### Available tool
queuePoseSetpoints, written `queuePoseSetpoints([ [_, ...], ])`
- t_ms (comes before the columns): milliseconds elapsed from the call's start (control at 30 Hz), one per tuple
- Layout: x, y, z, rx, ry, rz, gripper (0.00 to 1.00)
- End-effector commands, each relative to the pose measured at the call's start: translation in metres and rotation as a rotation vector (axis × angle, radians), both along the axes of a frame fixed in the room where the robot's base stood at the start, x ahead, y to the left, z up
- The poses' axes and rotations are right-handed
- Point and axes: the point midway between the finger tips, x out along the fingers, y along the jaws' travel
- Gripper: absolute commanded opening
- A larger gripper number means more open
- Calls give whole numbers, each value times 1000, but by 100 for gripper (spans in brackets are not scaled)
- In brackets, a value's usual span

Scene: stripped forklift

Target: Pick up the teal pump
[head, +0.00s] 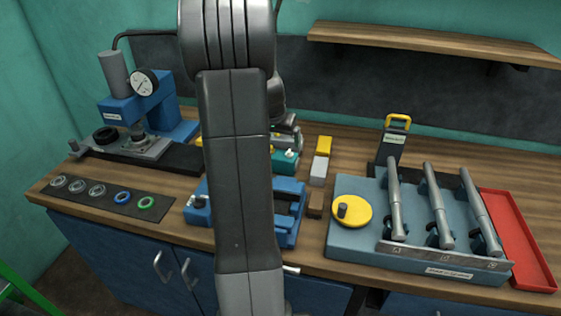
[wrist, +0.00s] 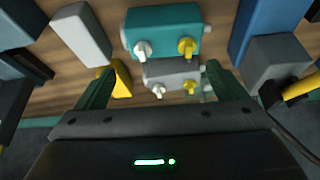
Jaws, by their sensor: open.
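The teal pump (head: 285,161) stands on the bench in the head view, partly hidden behind my arm. In the wrist view the teal pump (wrist: 165,24) is a teal block at the top, with a white and a yellow fitting on its near side. A similar grey block (wrist: 172,72) with white and yellow fittings sits just below it in that view. My gripper (wrist: 158,70) is open, with its two dark green fingers spread to either side of the grey block. Nothing is clearly held. The head view mostly hides my gripper behind my arm.
A white-grey block (wrist: 80,35) and a yellow piece (wrist: 120,80) lie left of the pump in the wrist view. A blue vise-like fixture (head: 287,226) stands in front of the pump in the head view. A grey-blue lever stand (head: 360,243) is to the right.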

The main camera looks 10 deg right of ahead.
Motion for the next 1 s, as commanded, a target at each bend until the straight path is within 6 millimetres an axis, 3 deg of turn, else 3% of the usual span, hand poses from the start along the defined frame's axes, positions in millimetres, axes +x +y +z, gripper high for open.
queuePoseSetpoints([
  [433, 22, -3, -41, 1, 2, 1, 92],
  [767, 23, -4, -47, 0, 0, 1, 92],
  [1000, 23, -4, -47, 1, 0, 0, 47],
])
